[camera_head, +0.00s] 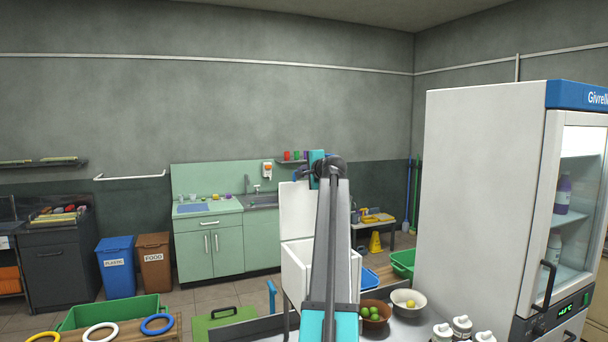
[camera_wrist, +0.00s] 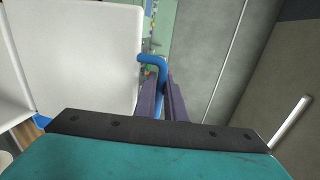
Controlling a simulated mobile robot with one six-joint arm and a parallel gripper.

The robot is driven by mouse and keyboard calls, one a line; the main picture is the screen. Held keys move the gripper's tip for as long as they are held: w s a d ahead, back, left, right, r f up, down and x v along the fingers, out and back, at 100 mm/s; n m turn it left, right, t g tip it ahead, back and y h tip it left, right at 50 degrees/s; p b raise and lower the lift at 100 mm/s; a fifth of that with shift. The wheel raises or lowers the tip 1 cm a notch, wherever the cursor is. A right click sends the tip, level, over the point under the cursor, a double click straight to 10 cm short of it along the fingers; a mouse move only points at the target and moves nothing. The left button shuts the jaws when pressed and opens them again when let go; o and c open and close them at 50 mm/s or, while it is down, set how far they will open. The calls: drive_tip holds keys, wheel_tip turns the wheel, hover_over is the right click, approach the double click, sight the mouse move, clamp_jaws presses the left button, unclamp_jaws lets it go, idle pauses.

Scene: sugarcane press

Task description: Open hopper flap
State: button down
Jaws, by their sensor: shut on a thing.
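The white hopper (camera_head: 293,268) stands in the middle of the head view, partly behind my arm. Its white flap (camera_head: 296,210) stands raised, roughly upright, at the back of it. In the wrist view the flap (camera_wrist: 75,50) fills the upper left as a flat white panel. A blue handle (camera_wrist: 152,58) bends out at the flap's right edge and runs down between my fingers. My gripper (camera_wrist: 164,92) is shut on this handle.
A bowl of limes (camera_head: 375,314) and a pale bowl (camera_head: 409,302) stand on the counter right of my arm, with white bottles (camera_head: 462,327) nearer. A tall fridge (camera_head: 490,210) blocks the right. Coloured rings (camera_head: 157,324) lie at the lower left.

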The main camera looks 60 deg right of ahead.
drive_tip(key=c, duration=1.8)
unclamp_jaws()
drive_tip(key=shift+b+v, duration=2.1)
drive_tip(key=shift+v, duration=4.85)
